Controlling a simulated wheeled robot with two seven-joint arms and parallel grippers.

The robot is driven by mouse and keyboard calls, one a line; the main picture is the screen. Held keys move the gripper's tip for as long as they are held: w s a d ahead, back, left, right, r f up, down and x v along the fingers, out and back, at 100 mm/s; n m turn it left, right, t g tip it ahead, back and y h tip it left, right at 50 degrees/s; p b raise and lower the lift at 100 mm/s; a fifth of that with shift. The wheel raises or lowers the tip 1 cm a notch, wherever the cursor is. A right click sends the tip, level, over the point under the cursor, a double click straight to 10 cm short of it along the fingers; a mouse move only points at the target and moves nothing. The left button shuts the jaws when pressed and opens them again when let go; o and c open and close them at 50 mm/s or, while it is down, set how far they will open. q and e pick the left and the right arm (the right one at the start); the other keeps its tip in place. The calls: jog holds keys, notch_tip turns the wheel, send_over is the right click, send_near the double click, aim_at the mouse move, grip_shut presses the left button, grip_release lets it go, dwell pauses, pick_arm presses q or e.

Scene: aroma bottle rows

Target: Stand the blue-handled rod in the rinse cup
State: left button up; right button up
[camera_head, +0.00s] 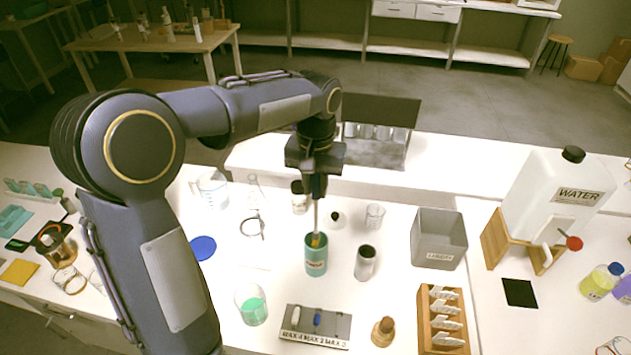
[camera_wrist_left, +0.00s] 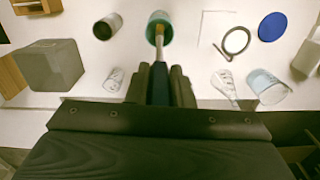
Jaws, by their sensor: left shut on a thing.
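My left gripper (camera_head: 315,188) is shut on the blue-handled rod (camera_head: 317,215) and holds it upright, pointing down. In the left wrist view the dark blue handle of the rod (camera_wrist_left: 160,84) sits between the fingers of the left gripper (camera_wrist_left: 160,80). The teal rinse cup (camera_head: 316,264) stands on the white table right below the gripper, and it also shows in the left wrist view (camera_wrist_left: 151,33). The rod's lower end lines up with the cup's mouth; how deep it reaches is hidden. My right gripper is not in view.
A grey metal cup (camera_head: 366,265) stands close right of the rinse cup. A small glass beaker (camera_head: 374,216) and a grey bin (camera_head: 438,240) are farther right. A grey labelled rack (camera_head: 333,340) and a beaker of green liquid (camera_head: 252,308) are nearer the front.

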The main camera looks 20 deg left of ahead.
pick_arm(q)
jog(key=shift+f+b, duration=3.4)
jog(key=shift+f, duration=1.95)
jog(key=o, duration=1)
notch_tip(320, 180, up, 8)
jog(key=shift+f, duration=0.1)
